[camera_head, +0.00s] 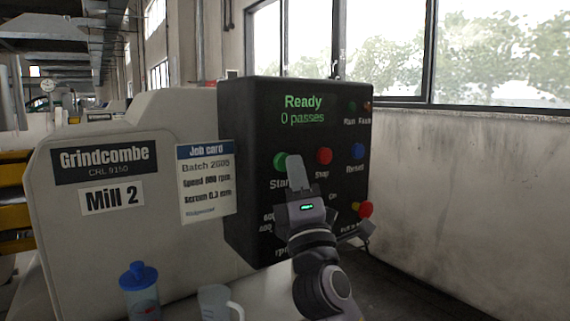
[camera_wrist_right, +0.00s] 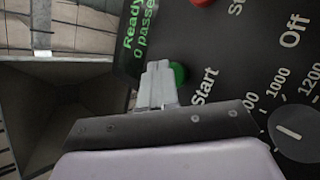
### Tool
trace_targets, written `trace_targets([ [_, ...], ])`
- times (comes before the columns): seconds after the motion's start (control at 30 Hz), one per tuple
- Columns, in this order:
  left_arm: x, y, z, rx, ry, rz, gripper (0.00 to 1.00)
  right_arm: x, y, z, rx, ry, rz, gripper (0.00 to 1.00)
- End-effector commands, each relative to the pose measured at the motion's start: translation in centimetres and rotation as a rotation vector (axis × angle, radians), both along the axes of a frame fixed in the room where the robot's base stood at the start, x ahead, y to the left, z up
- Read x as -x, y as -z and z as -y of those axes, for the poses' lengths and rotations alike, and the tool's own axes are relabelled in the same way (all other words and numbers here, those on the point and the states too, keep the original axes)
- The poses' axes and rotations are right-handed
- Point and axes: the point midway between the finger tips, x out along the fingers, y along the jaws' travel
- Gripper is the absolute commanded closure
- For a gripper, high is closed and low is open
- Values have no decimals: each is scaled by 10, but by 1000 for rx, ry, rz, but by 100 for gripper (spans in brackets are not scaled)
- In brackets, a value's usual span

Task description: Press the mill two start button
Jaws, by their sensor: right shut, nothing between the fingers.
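The Mill 2 control panel (camera_head: 255,130) is a dark box whose display reads "Ready, 0 passes". The green start button (camera_head: 280,161) sits on its face, labelled "Start". It also shows in the right wrist view (camera_wrist_right: 180,73), partly hidden behind my fingertips. My right gripper (camera_head: 296,162) is shut and empty, its fingers pointing at the panel beside the green button. In the wrist view the fingertips (camera_wrist_right: 157,70) overlap the button's edge; I cannot tell whether they touch it. My left gripper is not in view.
A red stop button (camera_head: 324,155) and a blue reset button (camera_head: 358,151) sit to the right of the green one. A speed dial (camera_wrist_right: 292,132) is below. A blue-lidded container (camera_head: 139,277) and a pale jug (camera_head: 214,302) stand below left.

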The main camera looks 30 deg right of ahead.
Motion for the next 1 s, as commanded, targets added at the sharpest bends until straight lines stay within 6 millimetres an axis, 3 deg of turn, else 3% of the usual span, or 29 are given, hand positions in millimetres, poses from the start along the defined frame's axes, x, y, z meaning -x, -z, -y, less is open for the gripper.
trace_targets([
  [1.0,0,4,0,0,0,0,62,-9,0,-1,-1,-1,0,100],
])
